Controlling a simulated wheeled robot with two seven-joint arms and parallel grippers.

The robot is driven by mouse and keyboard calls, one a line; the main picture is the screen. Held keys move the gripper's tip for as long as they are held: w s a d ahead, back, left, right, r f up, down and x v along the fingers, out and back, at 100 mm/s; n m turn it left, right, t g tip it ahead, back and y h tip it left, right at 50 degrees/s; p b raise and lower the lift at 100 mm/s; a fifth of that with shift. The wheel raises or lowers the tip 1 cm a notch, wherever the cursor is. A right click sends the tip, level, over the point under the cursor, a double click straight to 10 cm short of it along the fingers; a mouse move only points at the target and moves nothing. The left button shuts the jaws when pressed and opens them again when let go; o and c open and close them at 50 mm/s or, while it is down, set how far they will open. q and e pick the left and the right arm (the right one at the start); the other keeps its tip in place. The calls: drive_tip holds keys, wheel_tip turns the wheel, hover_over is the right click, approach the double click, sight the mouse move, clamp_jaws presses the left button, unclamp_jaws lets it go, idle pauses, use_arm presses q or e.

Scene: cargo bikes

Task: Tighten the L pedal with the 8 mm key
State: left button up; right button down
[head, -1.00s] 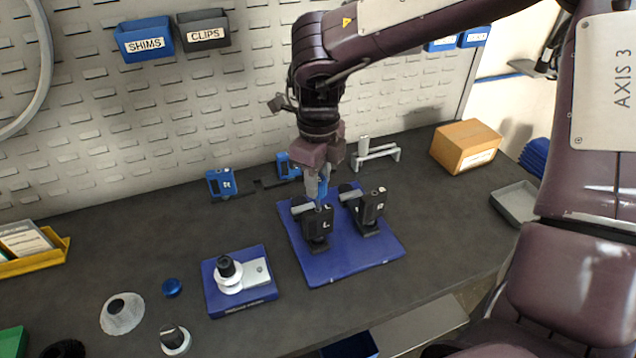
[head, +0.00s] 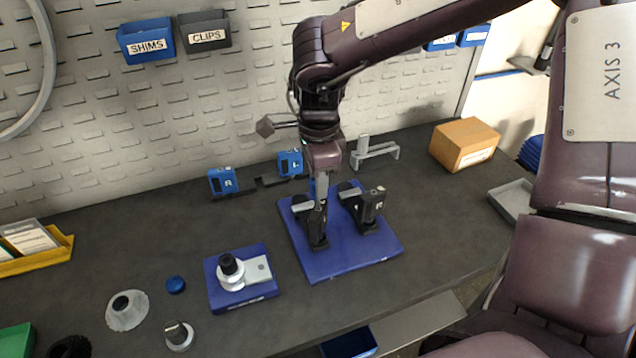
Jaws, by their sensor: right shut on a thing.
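My right gripper (head: 320,180) points down over the left pedal block and is shut on a slim tool with a blue part (head: 311,187), apparently the 8 mm key. Its size mark cannot be read. The tool's lower end is mostly hidden at the L pedal (head: 318,238), a black block with a grey spindle standing on a blue board (head: 350,257). I cannot tell whether the key is seated. The R pedal (head: 369,209) stands to its right on the same board. My left gripper is not in view.
Blue blocks marked R (head: 222,181) and L (head: 290,163) stand behind. A grey stand (head: 375,153) and cardboard box (head: 465,145) are at the back right. A blue fixture (head: 241,295) is front left.

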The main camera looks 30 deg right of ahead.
drive_tip(key=shift+s+f, duration=0.15)
drive_tip(key=n, duration=0.4)
drive_tip(key=shift+p, duration=0.3)
drive_tip(key=n, duration=0.2)
drive_tip(key=shift+n, duration=0.3)
drive_tip(key=shift+f, duration=0.1)
drive_tip(key=shift+r, duration=0.25)
drive_tip(key=shift+d+r, duration=0.1)
drive_tip(key=shift+r, duration=0.3)
